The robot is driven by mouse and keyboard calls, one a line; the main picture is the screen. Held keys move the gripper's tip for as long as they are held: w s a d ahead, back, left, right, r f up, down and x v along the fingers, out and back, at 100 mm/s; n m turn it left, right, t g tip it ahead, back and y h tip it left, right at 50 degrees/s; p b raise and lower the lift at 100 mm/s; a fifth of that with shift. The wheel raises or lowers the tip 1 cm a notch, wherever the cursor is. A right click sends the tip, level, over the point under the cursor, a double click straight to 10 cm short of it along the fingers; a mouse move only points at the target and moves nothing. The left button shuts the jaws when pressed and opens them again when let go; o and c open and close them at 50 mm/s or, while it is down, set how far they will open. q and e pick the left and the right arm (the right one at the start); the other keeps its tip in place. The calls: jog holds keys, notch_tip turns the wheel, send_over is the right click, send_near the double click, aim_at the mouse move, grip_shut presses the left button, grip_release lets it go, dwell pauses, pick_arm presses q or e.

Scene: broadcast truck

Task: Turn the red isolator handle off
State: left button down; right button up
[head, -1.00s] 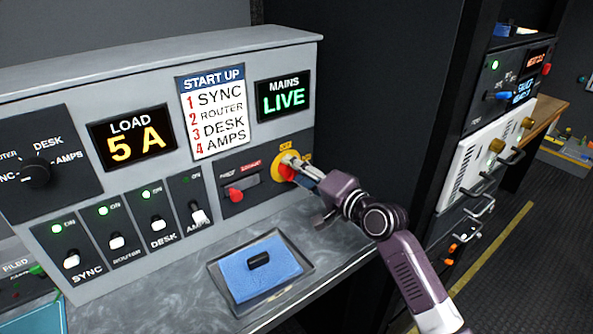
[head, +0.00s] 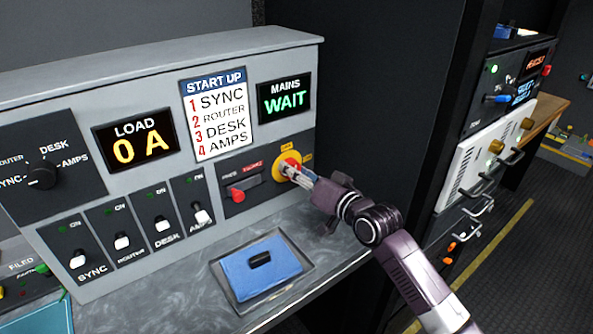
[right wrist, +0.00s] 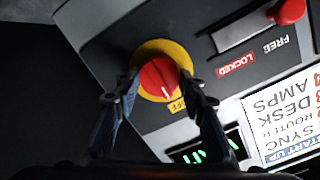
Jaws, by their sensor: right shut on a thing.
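The red isolator handle (right wrist: 158,78) sits on a round yellow plate (head: 286,159) at the right end of the console. A pale mark on the handle points towards a small yellow label (right wrist: 177,105) in the right wrist view. My right gripper (head: 293,174) is shut on the handle, with one finger on each side of it, and partly hides it in the head view. The mains display (head: 285,98) reads WAIT and the load display (head: 136,138) reads 0 A. My left gripper is not in view.
A red slide knob (head: 237,195) is beside the handle, at the FREE end of its slot. Several switches (head: 122,241) with dark lamps line the console's lower left. A tray (head: 233,298) with a blue pad lies on the counter. A dark wall stands right of the console.

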jog(key=shift+f, duration=0.2)
jog(key=o, duration=1.2)
jog(key=shift+r, duration=0.15)
jog(key=shift+c, duration=0.2)
jog(key=v, duration=1.2)
jog(key=shift+s, duration=0.1)
